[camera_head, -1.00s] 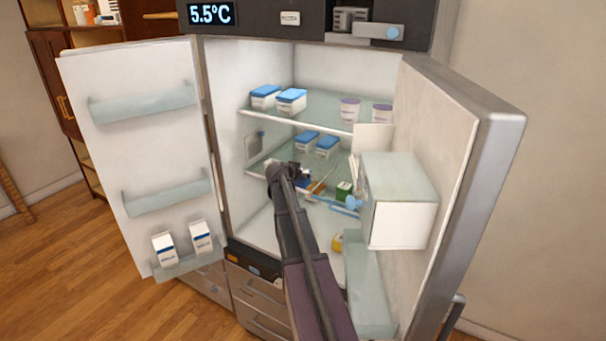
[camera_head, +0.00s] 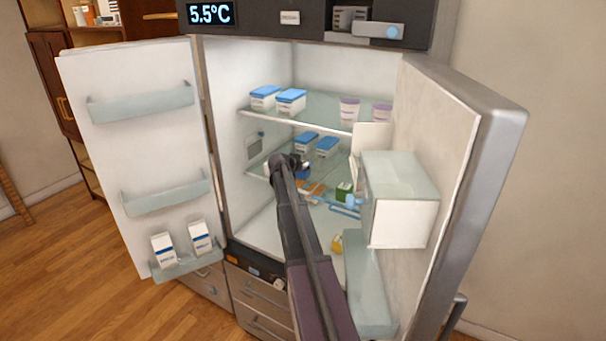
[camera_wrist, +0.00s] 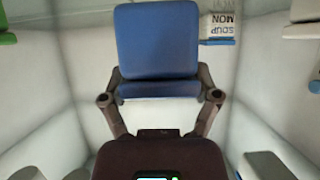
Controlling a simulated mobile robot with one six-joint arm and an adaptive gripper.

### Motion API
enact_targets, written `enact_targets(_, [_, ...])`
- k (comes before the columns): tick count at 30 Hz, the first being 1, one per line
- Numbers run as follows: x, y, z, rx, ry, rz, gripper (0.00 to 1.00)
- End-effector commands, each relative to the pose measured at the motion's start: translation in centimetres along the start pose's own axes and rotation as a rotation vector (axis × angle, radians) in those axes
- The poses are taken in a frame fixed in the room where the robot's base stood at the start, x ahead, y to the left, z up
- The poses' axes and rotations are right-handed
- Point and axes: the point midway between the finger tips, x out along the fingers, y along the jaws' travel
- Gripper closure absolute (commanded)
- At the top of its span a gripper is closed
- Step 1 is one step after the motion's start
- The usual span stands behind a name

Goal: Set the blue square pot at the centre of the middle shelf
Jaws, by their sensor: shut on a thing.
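In the wrist view the blue square pot (camera_wrist: 158,45) sits between the fingertips of my gripper (camera_wrist: 160,92), which is shut on its sides. In the head view my gripper (camera_head: 298,164) is inside the open fridge, at the level of the middle shelf (camera_head: 256,174). A small blue patch just below it looks like the pot, mostly hidden by my arm. I cannot tell whether the pot touches the shelf. The shelf's centre is partly hidden by my arm.
Two blue-lidded tubs (camera_head: 326,147) stand at the back of the middle shelf. A green box (camera_head: 344,191) and an orange item (camera_head: 313,190) are to the right of my gripper. The upper shelf (camera_head: 320,122) is above. The right door (camera_head: 480,160) with its bin (camera_head: 400,222) stands close.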

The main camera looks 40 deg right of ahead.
Motion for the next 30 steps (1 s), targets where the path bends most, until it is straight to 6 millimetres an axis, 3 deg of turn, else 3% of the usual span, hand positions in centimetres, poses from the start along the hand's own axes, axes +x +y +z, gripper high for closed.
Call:
enact_targets(12, [2.0,-0.2,2.7,0.0,0.0,0.0,0.77])
enact_targets(30, [2.2,-0.2,3.2,0.0,0.0,0.0,0.77])
